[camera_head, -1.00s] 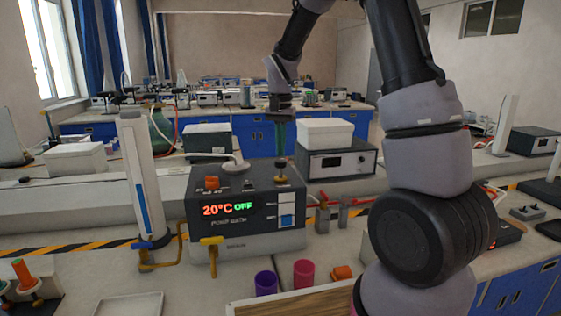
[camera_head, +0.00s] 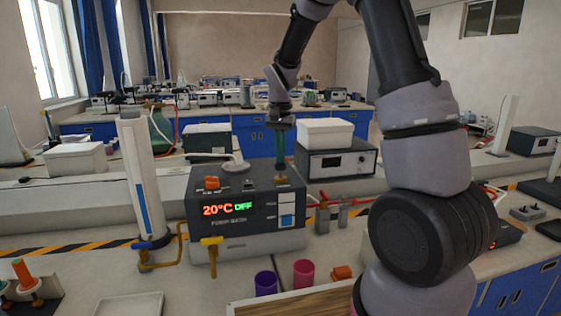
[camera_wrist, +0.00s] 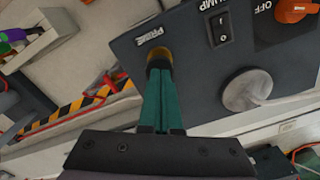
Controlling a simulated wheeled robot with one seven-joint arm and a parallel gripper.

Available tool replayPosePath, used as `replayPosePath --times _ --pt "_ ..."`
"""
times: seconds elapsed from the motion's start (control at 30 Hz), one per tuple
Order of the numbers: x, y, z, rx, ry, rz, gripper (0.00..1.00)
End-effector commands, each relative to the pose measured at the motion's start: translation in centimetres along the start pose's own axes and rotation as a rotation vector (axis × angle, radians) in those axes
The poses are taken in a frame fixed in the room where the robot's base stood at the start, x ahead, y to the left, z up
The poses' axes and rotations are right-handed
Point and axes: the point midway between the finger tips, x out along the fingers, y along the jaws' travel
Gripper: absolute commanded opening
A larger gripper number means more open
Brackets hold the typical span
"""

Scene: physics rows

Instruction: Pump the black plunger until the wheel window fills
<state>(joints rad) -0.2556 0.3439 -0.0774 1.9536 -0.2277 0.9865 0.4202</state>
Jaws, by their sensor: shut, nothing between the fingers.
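The grey bath unit (camera_head: 240,240) stands on the bench, its display reading 20°C OFF. The black plunger (camera_head: 282,182) is on the right of its top, mostly hidden under my fingertips. My gripper (camera_head: 281,174) points straight down onto it, teal fingers shut with nothing between them. In the wrist view the gripper (camera_wrist: 158,70) ends at the plunger (camera_wrist: 159,54), beside the PRIME label; a brassy part shows there. Contact looks likely, but how far the plunger is pressed is unclear. A small white and blue window (camera_head: 287,214) is on the unit's front right; its fill is too small to read.
An orange knob (camera_head: 212,183) and a grey cap with a hose (camera_head: 234,167) share the unit's top. A white column (camera_head: 140,180) and yellow valve (camera_head: 211,243) stand left. A purple cup (camera_head: 265,283) and pink cup (camera_head: 303,273) are in front.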

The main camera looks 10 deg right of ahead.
Motion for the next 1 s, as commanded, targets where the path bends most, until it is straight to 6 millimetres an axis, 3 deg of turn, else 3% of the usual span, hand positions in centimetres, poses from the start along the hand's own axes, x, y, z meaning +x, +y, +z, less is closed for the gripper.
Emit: replayPosePath --times 0.3,0.53,1.0 --pt "1.4 0.1 0.1 0.000 -0.002 0.002 0.00" --pt "1.3 0.1 0.0 0.000 -0.001 0.001 0.00" --pt "-1.7 0.0 0.0 0.000 0.001 0.000 0.00"
